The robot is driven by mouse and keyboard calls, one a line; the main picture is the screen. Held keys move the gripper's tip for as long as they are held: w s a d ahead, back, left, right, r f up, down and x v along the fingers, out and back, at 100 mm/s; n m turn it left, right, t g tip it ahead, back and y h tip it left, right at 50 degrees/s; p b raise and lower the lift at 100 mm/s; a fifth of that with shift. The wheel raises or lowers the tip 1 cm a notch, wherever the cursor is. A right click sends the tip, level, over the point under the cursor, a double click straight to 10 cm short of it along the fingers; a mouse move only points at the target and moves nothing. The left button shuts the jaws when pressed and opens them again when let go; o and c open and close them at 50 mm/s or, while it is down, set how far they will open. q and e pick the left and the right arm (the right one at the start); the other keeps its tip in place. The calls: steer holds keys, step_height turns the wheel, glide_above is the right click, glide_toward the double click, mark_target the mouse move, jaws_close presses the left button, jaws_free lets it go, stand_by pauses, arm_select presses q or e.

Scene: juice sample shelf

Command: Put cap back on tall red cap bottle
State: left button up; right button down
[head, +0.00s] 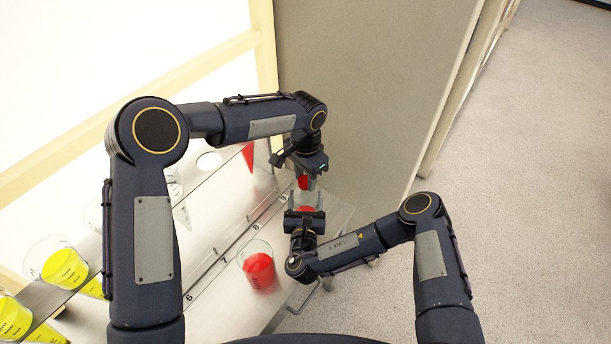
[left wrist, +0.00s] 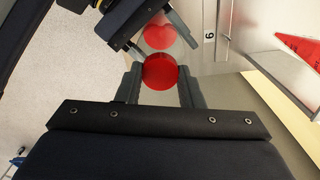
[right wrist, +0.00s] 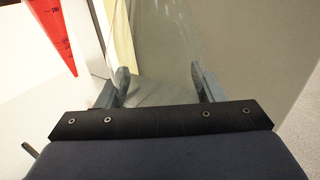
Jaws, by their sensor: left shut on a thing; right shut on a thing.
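My left gripper (head: 304,181) is shut on a red cap (left wrist: 160,72), which shows as a round disc between its fingertips in the left wrist view. My right gripper (head: 306,198) is shut on a clear bottle with red contents (head: 306,209), just below the cap in the head view. In the left wrist view the bottle's red contents (left wrist: 158,36) show beyond the cap, beside the right gripper's fingers. In the right wrist view the bottle is nearly see-through between the fingers (right wrist: 160,85). I cannot tell whether cap and bottle mouth touch.
A clear beaker of red liquid (head: 259,270) stands on the numbered shelf (head: 215,285). Yellow-filled containers (head: 65,268) stand at the left. A red cone-shaped vessel (right wrist: 52,35) is at the back. A grey panel (head: 375,90) rises behind the grippers; open floor (head: 530,180) lies right.

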arm_select(q)
steer(key=m, duration=0.3)
steer(key=o, duration=1.1)
steer(key=shift+o, duration=0.2)
step_height(320, 180, up, 12)
arm_select(e)
steer(key=shift+c, duration=1.4)
jaws_free()
